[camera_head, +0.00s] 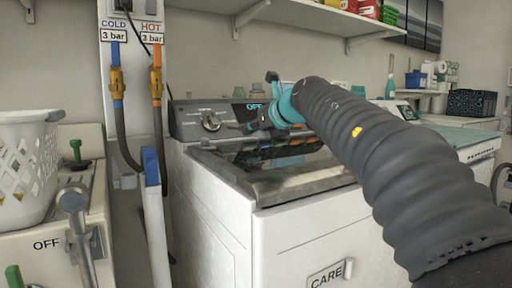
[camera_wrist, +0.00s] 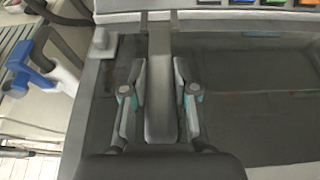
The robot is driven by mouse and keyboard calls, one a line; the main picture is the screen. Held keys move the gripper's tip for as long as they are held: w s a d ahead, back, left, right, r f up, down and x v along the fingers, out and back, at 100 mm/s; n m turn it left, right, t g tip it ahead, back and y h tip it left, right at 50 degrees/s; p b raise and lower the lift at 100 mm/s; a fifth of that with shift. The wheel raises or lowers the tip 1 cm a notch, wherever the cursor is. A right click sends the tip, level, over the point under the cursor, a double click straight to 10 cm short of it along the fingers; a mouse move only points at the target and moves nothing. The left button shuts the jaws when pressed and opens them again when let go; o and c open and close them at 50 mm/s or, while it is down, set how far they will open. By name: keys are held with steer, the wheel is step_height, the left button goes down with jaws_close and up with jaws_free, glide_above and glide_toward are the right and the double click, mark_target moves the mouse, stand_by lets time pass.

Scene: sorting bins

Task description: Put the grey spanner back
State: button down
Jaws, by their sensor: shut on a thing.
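The grey spanner (camera_wrist: 159,92) shows in the wrist view as a long flat grey bar between my two fingers. My gripper (camera_wrist: 158,110) is shut on it, with one finger along each side. The bar runs up the picture over the dark top of the white washer. In the head view my gripper (camera_head: 246,126) is above the washer (camera_head: 225,205), in front of its control panel (camera_head: 188,122). The spanner cannot be made out clearly in the head view. Its place of storage cannot be told from these frames.
A white basket (camera_head: 28,160) stands on the machine at left. A blue-topped post (camera_head: 152,170) and the cold and hot hoses (camera_head: 120,115) are left of the washer. A shelf (camera_head: 300,14) hangs above.

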mark_target(256, 153)
steer(key=shift+f+b, duration=0.85)
steer(key=shift+f, duration=1.15)
steer(key=shift+f, duration=0.15)
steer(key=c, duration=0.9)
jaws_free()
steer(key=shift+r, duration=0.2)
steer(key=v, duration=1.2)
